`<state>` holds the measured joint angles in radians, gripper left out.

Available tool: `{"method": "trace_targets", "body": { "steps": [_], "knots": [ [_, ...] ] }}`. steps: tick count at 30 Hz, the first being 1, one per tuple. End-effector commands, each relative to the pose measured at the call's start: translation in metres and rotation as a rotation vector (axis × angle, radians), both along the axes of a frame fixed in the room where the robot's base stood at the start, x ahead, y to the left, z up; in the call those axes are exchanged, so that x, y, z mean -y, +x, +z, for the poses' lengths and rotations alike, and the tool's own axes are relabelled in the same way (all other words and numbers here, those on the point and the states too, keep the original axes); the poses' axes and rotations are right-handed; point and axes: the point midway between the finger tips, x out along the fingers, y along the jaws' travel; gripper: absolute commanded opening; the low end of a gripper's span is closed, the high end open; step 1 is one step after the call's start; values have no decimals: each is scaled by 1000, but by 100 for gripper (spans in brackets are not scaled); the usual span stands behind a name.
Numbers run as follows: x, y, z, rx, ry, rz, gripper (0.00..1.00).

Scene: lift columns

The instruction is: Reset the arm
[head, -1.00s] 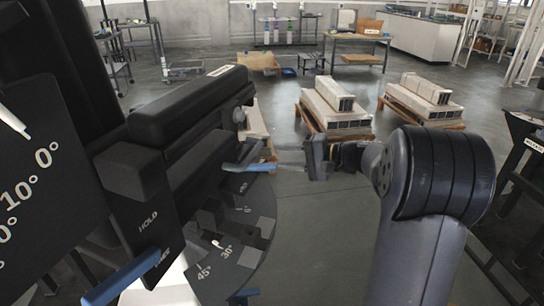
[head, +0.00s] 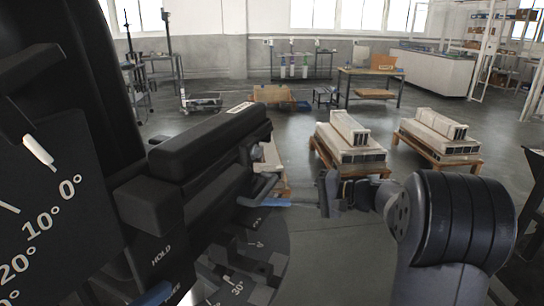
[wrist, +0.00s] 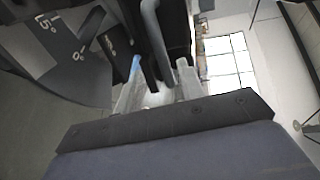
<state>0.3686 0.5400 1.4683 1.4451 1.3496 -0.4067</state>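A black machine with a long padded head (head: 215,138) fills the left of the head view, with a white-marked angle dial (head: 45,210) at far left. A blue-gripped lever (head: 262,202) sticks out to the right from under the head. A blue tip (wrist: 135,64) shows close to the left finger, and a grey bent bar (wrist: 157,40) lies beyond; contact cannot be told.
A round angle-marked base (head: 245,265) lies below the machine head. Two wooden pallets with white blocks (head: 350,140) (head: 438,135) stand on the floor beyond my arm. A workbench (head: 370,75) is farther back. Grey floor between is clear.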

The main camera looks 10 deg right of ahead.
Motion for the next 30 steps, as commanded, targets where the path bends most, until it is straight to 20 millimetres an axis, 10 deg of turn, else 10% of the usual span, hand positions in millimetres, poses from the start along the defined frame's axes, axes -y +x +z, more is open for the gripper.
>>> {"method": "trace_targets", "body": {
  "steps": [15, 30],
  "knots": [
    [-86, 47, -21, -2, 0, 4, 37],
    [-87, 23, -18, 2, 2, -79, 37]
  ]
}}
